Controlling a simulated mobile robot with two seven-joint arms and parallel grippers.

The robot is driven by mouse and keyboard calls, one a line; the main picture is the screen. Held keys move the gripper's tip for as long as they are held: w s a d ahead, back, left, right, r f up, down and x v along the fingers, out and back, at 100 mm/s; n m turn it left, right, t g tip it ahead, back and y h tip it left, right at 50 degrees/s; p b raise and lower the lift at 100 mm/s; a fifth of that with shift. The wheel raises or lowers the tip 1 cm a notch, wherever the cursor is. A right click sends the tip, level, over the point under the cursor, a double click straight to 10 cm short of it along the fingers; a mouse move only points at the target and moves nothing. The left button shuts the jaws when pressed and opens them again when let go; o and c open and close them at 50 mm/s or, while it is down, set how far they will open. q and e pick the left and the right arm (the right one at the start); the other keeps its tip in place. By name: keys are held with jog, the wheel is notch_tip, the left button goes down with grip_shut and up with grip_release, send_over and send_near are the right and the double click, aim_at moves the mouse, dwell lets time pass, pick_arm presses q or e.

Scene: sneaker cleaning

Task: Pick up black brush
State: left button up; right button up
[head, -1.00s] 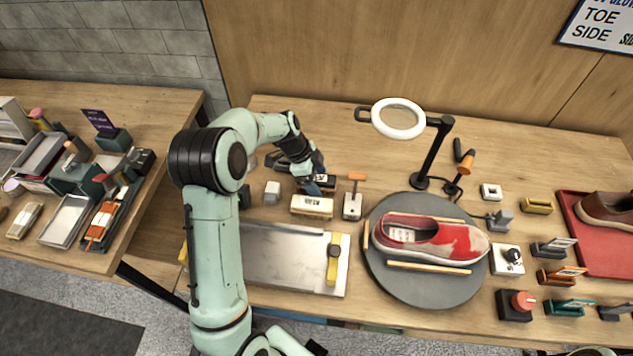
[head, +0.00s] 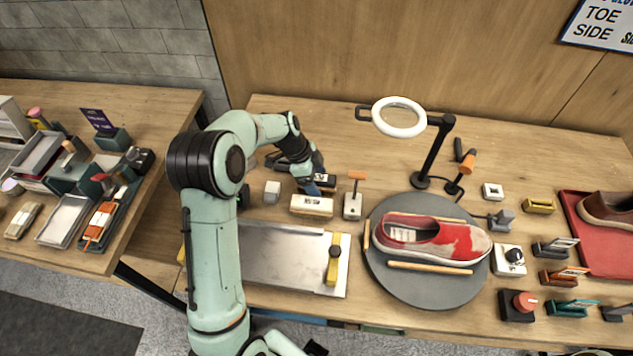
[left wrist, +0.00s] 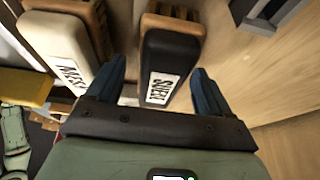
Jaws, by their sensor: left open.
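The black brush (left wrist: 172,58) has a white label and a brown bristle side in the left wrist view. In the head view the black brush (head: 327,181) lies at the back of the table, partly hidden by my gripper. My left gripper (left wrist: 158,85) is open, with one blue finger on each side of the brush's near end; no grip on it shows. In the head view my left gripper (head: 311,187) is at the brush's left end. My right gripper is not seen.
A cream brush (head: 312,206) lies just in front of the black one, close to one finger. A small orange-handled tool (head: 353,204) stands to the right. A metal tray (head: 285,262) and a turntable (head: 415,285) with a red sneaker (head: 430,240) are nearer.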

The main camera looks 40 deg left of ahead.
aim_at(317, 177)
pick_arm(q)
jog(key=c, duration=1.2)
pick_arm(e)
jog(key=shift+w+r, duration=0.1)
pick_arm(q)
jog(key=shift+r, duration=0.2)
notch_tip(317, 177, up, 20)
jog(key=shift+r+p, duration=0.1)
jog(key=shift+p, duration=0.9)
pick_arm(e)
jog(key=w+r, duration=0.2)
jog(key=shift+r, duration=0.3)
pick_arm(q)
jog(key=shift+o, duration=0.8)
